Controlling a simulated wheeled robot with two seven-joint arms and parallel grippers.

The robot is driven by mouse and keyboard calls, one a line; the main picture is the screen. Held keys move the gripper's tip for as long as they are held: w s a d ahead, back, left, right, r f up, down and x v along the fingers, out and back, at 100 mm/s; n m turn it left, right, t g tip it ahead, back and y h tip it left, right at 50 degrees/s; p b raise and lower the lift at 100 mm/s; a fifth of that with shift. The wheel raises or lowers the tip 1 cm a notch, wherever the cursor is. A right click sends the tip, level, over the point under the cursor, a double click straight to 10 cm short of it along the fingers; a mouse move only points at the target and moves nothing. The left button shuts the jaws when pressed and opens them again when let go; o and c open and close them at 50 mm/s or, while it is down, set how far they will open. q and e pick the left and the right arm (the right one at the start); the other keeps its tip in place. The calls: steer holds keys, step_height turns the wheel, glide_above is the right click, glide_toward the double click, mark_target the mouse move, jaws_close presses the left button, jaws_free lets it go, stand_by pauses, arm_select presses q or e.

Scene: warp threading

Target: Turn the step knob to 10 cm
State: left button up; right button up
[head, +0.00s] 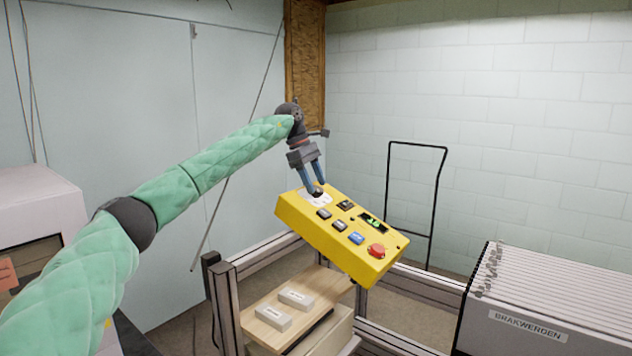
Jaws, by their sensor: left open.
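A yellow control box (297,213) is mounted tilted on the metal frame in the middle of the head view. The step knob (317,192) is a small dark knob on a white dial at the box's upper left. My left gripper (316,187) points down at the knob, its two blue fingers at either side of it. The fingers are open; whether they touch the knob I cannot tell. The fingers partly cover the dial, and its marks are too small to read. The box also has several push buttons, a small green-lit display (373,222) and a red button (376,251).
A metal rail frame (400,322) runs below the box. A wooden board (262,318) with two pale blocks sits under it. A grey rack marked BRAKWERDEN (520,328) stands at the right. A black hand-truck frame (388,190) stands by the wall. A pale machine (40,210) is at the left.

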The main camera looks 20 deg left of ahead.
arm_select(q)
steer(key=shift+d+f, duration=0.3)
steer(key=shift+f, duration=0.35)
arm_select(e)
steer(key=shift+s+d+f, duration=0.2)
steer(key=shift+d+f, duration=0.05)
steer(key=shift+f, duration=0.3)
arm_select(q)
steer(key=c, duration=1)
arm_select(e)
steer(key=shift+d, duration=0.1)
steer(key=shift+w+f, duration=0.1)
